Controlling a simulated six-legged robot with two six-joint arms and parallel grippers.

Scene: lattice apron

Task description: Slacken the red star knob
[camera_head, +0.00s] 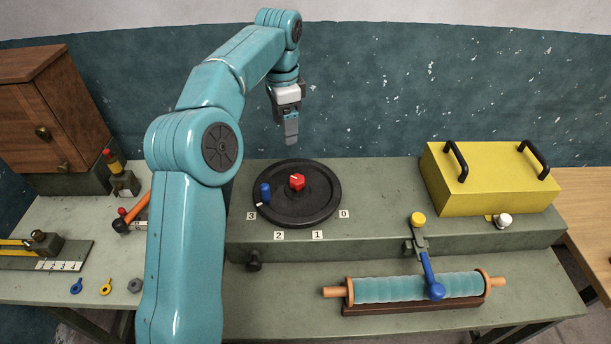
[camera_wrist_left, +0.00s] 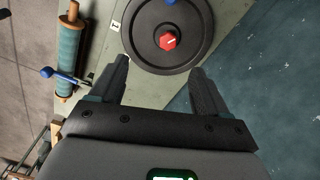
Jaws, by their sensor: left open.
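The red star knob (camera_head: 297,182) sits at the middle of a round black dial (camera_head: 318,215) on the grey-green bench. A white mark shows on the knob's top. The knob also shows in the left wrist view (camera_wrist_left: 168,41), beyond the fingertips. My left gripper (camera_head: 291,138) hangs above and behind the dial, pointing down, apart from the knob. In the left wrist view its two fingers (camera_wrist_left: 160,75) are spread with nothing between them. My right gripper is not in view.
A blue peg (camera_head: 265,193) stands on the dial's left side. Number tags 0 to 3 lie along its front. A yellow box (camera_head: 490,180) with black handles stands right. A blue-handled lever (camera_head: 431,275) and a teal roller (camera_head: 400,289) are in front. A wooden cabinet (camera_head: 50,110) stands left.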

